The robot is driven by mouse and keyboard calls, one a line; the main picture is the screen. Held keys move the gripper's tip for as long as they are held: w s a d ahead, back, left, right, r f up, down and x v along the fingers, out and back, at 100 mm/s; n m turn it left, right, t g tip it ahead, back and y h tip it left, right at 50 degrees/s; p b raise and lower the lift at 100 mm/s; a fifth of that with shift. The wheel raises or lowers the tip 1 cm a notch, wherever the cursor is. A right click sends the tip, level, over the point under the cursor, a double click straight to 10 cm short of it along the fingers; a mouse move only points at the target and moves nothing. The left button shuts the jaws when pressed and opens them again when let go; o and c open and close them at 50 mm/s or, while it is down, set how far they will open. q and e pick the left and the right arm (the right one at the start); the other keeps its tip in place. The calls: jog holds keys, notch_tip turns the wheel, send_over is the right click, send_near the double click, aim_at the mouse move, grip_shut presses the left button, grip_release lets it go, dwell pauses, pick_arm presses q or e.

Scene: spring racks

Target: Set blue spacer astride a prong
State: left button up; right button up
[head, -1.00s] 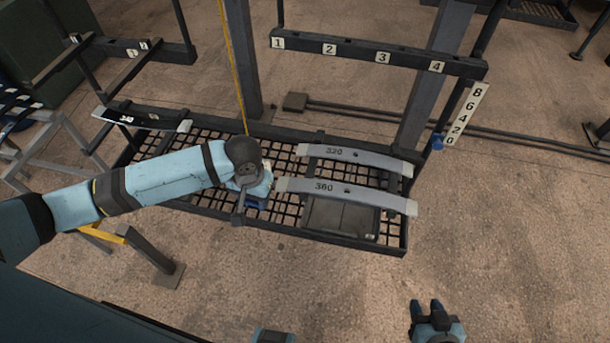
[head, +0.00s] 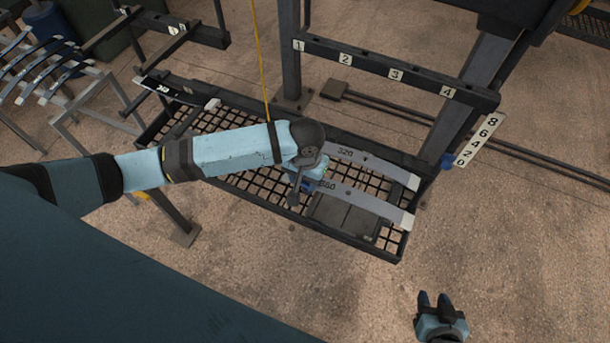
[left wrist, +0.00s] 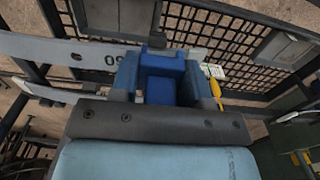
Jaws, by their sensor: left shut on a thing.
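The blue spacer (left wrist: 160,75) is a blocky U shape between the fingers of my left gripper (left wrist: 158,88) in the left wrist view. In the head view my left gripper (head: 308,180) is above the mesh tray, at the left end of the lower grey leaf spring. It hides most of the spacer there; a bit of blue shows beneath. Two dark bars, which look like prongs, stick out from the labelled rail at upper left (head: 112,30) (head: 160,52). My right gripper (head: 436,302) is open and empty at the lower right, over bare floor.
The mesh tray (head: 250,185) holds a spring marked 320 (head: 370,160) and a lower spring (head: 370,207). A rail numbered 1 to 4 (head: 420,76) stands behind. A yellow cord (head: 260,60) hangs behind my left arm.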

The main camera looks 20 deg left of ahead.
pick_arm(q)
jog(key=shift+d, duration=0.1)
jog(key=shift+w, duration=0.45)
jog(key=shift+w+f, duration=0.2)
jog(key=shift+w, duration=0.8)
jog(key=shift+w+d+f, duration=0.1)
jog(key=shift+w+f, duration=0.05)
jog(key=shift+w, duration=0.85)
jog(key=shift+w+f, duration=0.15)
jog(key=shift+w, duration=0.85)
jog(key=shift+w+f+b, duration=0.2)
jog(key=shift+w, duration=0.6)
jog(key=shift+w+f+b, duration=0.15)
jog(key=shift+w, duration=0.65)
jog(key=shift+f, duration=0.65)
jog(key=shift+s+f+b, duration=0.1)
jog(key=shift+f+b, duration=0.2)
jog(key=shift+f, duration=0.3)
pick_arm(e)
jog(key=shift+d+f+n, duration=0.1)
jog(key=shift+n, duration=0.2)
jog(key=shift+w+r, duration=0.2)
jog(key=shift+r, duration=0.15)
pick_arm(q)
jog(key=shift+p, duration=0.7)
pick_arm(e)
jog(key=shift+s+r, duration=0.1)
jog(key=shift+r, duration=0.25)
